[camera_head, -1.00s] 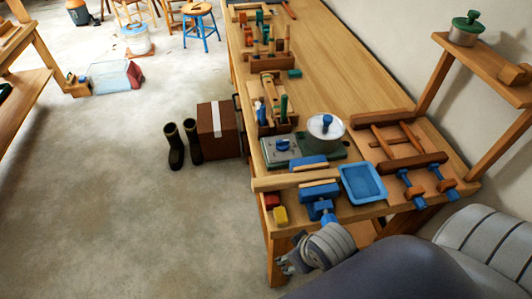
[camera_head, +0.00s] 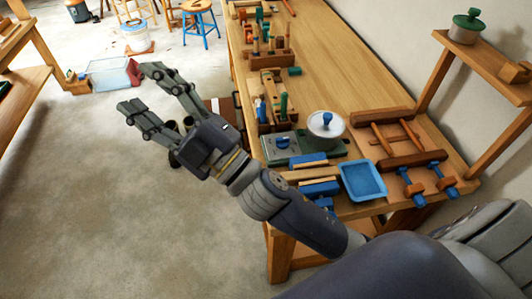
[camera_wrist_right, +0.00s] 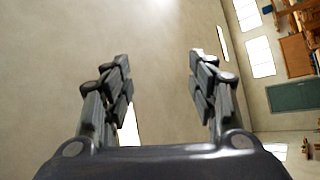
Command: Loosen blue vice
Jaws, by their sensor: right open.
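The blue vice (camera_head: 319,188) is at the near left end of the wooden bench (camera_head: 350,87), with pale wood between its blue jaws. Its lower front part is hidden behind my right forearm. My right gripper (camera_head: 143,88) is raised in the head view, left of the bench and well apart from the vice. Its two fingers are spread, with nothing between them. In the right wrist view the open fingers (camera_wrist_right: 160,75) face a plain wall and windows. My left gripper is not in the head view.
A blue tray (camera_head: 362,181) and a pot with a blue knob (camera_head: 325,130) stand near the vice. A wooden frame with blue clamps (camera_head: 413,190) lies to the right. A cardboard box and boots are mostly hidden behind my right gripper.

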